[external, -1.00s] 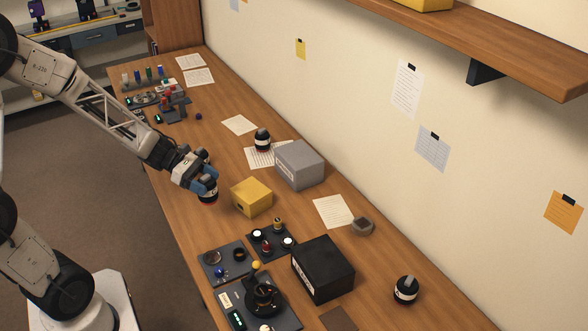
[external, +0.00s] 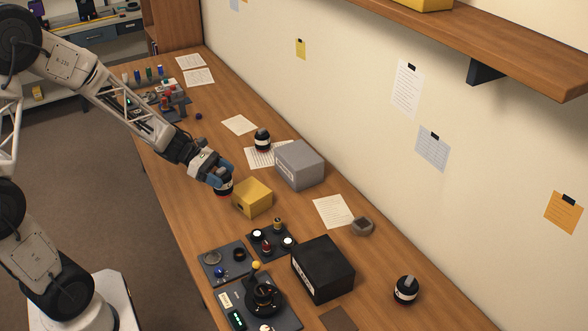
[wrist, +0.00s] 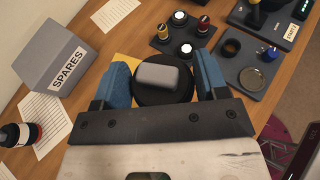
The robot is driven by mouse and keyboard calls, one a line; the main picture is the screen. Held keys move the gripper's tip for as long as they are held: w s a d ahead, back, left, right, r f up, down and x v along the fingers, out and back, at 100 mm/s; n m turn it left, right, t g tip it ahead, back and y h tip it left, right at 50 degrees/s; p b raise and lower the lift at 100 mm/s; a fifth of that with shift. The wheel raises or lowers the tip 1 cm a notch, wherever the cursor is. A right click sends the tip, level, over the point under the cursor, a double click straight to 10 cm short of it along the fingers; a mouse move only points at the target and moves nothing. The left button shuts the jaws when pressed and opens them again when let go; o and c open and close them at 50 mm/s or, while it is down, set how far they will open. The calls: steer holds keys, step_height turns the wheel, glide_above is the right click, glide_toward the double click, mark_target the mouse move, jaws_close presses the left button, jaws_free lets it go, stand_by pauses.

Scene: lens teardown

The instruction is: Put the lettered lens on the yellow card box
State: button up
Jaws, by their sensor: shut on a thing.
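My gripper (external: 219,177) is shut on a dark round lens (external: 223,188) with a pale band. It holds the lens upright, just left of the yellow card box (external: 252,198) in the external view. In the wrist view the lens (wrist: 163,95), with a grey block on top, sits between the blue fingers. Yellow of the box (wrist: 123,58) shows past it, the rest being hidden. I cannot read any lettering on the held lens. A second lens (external: 262,139) stands behind the grey box, and a third lens (external: 406,289) stands at the front right.
A grey box (external: 299,165), labelled SPARES in the wrist view, stands close behind the yellow box. A black box (external: 322,268) and control panels (external: 226,262) are nearer the front. Papers (external: 333,211) lie on the wooden table. A shelf (external: 480,40) juts from the wall.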

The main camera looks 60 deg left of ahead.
steer(key=w+a+f, duration=0.1)
steer(key=w+a, duration=0.1)
steer(key=w, duration=0.8)
steer(key=shift+a, duration=0.15)
steer(key=shift+f, duration=1.75)
steer(key=shift+f, duration=0.15)
steer(key=shift+f, duration=0.25)
steer(key=shift+s+f, duration=0.1)
steer(key=shift+f, duration=0.35)
jaws_close()
steer(key=o, duration=1.4)
jaws_free()
steer(key=shift+o, duration=1.3)
steer(key=shift+r, duration=0.1)
